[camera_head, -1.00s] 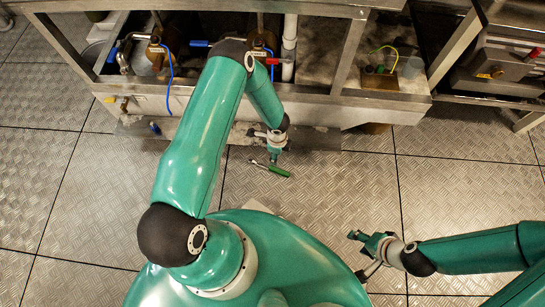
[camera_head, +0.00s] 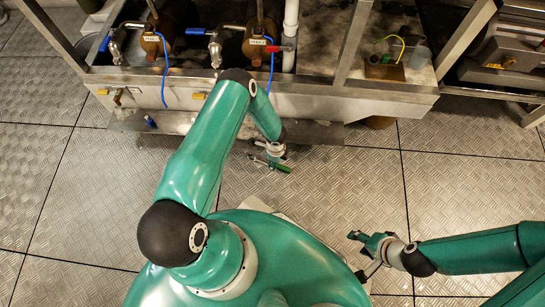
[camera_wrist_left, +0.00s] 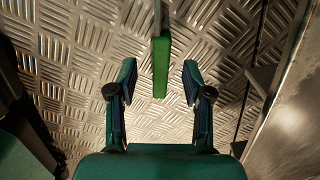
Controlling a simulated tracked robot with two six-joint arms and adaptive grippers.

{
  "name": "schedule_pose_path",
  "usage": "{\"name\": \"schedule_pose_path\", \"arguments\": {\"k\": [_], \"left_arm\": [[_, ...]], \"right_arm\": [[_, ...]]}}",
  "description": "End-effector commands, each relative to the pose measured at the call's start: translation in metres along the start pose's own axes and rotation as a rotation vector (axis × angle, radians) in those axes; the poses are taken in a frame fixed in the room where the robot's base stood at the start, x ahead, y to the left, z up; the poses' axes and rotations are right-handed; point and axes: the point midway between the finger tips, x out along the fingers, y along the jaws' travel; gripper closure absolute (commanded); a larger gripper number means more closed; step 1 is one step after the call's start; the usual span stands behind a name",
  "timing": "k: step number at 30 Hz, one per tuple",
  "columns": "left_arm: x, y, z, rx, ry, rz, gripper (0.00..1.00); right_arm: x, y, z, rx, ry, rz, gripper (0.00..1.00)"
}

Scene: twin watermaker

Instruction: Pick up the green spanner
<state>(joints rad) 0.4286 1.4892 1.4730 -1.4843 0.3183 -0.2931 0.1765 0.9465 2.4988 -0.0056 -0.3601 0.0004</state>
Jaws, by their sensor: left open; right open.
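The green spanner (camera_head: 284,168) lies on the metal floor in front of the machine frame. In the head view my left gripper (camera_head: 268,161) is right over it and partly covers it. In the left wrist view the spanner's green handle (camera_wrist_left: 161,70) points toward my left gripper (camera_wrist_left: 159,76). Its end lies between the two open fingers, with a gap on each side, closer to the right finger. Whether the fingertips are at the handle's height I cannot tell. My right gripper (camera_head: 358,256) is open and empty, off to the right, away from the spanner.
The machine's metal frame (camera_head: 330,100) stands just beyond the spanner, with brown housings, a blue-handled valve (camera_head: 192,31) and a red-handled valve (camera_head: 284,48). A metal side (camera_wrist_left: 295,110) is close on the right in the wrist view. The floor (camera_head: 470,195) at right is clear.

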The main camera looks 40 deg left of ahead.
Motion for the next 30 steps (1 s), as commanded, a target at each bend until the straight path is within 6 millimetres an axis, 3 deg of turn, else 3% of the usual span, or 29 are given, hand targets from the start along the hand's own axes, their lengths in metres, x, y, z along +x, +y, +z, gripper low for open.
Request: {"name": "schedule_pose_path", "arguments": {"k": [1,6,14,24,30], "left_arm": [[0.014,0.001,0.002,-0.002,0.0,0.001,0.5],[0.035,0.001,0.003,-0.001,0.0,0.001,0.5],[0.036,0.0,0.003,-0.002,0.0,0.0,0.5],[0.036,0.001,0.003,-0.002,0.0,0.001,1.0],[0.035,0.001,0.004,-0.002,0.0,0.0,1.0]], "right_arm": [[0.01,0.004,0.0,0.0,0.0,0.0,0.49],[0.021,0.007,0.0,0.0,0.0,0.0,0.49],[0.02,0.007,0.0,0.0,0.0,0.0,0.49],[0.02,0.007,0.0,0.0,0.0,0.0,0.49],[0.02,0.007,0.0,0.0,0.0,0.0,0.49]]}}
